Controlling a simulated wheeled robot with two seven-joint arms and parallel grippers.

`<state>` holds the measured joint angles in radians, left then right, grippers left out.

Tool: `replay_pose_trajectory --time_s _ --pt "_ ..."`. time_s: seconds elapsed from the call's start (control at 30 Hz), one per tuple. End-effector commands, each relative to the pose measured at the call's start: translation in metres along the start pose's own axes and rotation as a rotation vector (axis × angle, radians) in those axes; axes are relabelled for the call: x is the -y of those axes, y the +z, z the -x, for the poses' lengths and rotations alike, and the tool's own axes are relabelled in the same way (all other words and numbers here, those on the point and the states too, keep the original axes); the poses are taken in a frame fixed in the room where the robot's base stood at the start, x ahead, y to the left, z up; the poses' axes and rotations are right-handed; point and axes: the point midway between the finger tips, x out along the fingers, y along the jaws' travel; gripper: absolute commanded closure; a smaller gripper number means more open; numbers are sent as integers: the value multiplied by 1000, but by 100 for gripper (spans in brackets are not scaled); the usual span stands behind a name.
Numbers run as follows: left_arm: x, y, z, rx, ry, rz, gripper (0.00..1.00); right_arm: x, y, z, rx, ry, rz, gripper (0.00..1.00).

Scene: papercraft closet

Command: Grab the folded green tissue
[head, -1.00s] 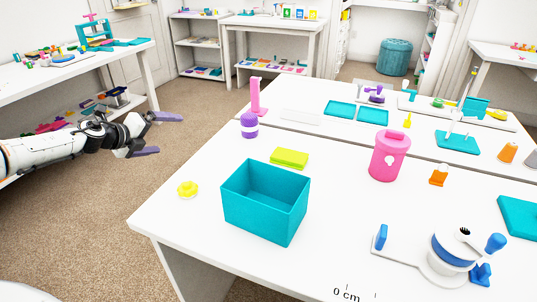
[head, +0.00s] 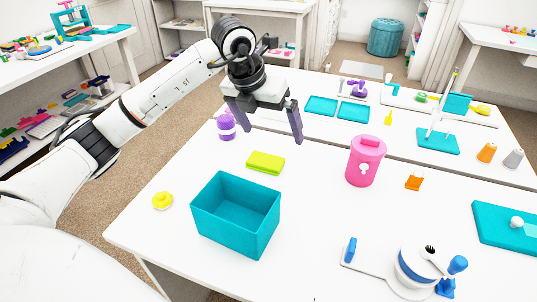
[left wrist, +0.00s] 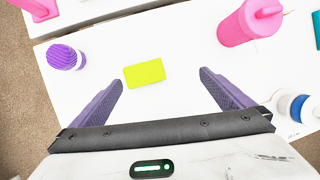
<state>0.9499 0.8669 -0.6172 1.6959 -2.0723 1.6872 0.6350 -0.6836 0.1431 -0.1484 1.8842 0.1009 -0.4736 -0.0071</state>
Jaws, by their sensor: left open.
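The folded green tissue (head: 266,162) is a flat yellow-green block lying on the white table, behind the teal box. It also shows in the left wrist view (left wrist: 144,72), between and beyond the two purple fingers, not touched. My left gripper (head: 270,128) is open and empty, above the table and above the tissue in the head view. In the left wrist view its fingers (left wrist: 160,90) are spread wide. My right gripper is in none of the views.
An open teal box (head: 228,240) stands in front of the tissue. A purple ribbed container (head: 226,128) is left of it and a pink canister (head: 365,163) right of it. A yellow piece (head: 162,201) lies near the left edge. Table around the tissue is clear.

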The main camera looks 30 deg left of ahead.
Motion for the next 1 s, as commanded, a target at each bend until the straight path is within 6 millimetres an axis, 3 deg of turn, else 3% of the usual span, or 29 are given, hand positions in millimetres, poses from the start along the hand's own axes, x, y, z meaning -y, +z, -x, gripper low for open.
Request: replay_pose_trajectory --time_s 0.07,0.2,0.4,0.63,0.83,1.0 --pt "-11 -9 -7 -32 80 43 0 15 -18 6 -38 -16 13 63" --pt "-23 -17 -22 -53 141 81 0 25 -28 10 -62 -26 24 63" --pt "-28 -18 -52 -53 145 82 0 25 -28 10 -63 -26 25 63" --pt "-30 -19 -70 -53 144 80 0 25 -29 11 -61 -25 24 63" --pt "-33 -19 -100 -54 143 81 0 24 -29 13 -59 -23 23 63" --pt "-35 -19 -113 -50 143 80 0 24 -29 13 -59 -23 22 63"
